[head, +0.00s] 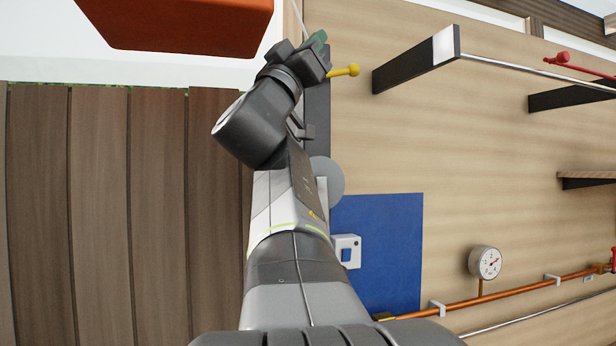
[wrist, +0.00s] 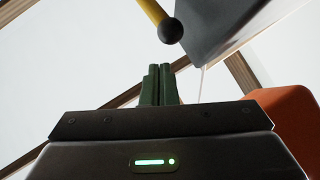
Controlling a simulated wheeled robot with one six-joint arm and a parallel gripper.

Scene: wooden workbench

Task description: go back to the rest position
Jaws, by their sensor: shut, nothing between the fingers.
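My gripper (head: 319,39) is at the top of the head view, with its green fingers beside the edge of the wooden panel. In the wrist view my gripper (wrist: 160,70) shows its two green fingers close together, with nothing between them. A yellow peg with a ball end (head: 345,71) sticks out just below and right of the gripper in the head view. In the wrist view a yellow rod with a dark ball tip (wrist: 165,25) is near the fingertips, and I cannot tell whether it is the same thing.
An orange-red object (head: 180,25) is at upper left; it also shows in the wrist view (wrist: 290,120). The panel (head: 400,140) carries a blue board (head: 390,240), a white switch box (head: 346,251), a gauge (head: 485,262), a copper pipe (head: 520,290) and dark brackets (head: 415,62).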

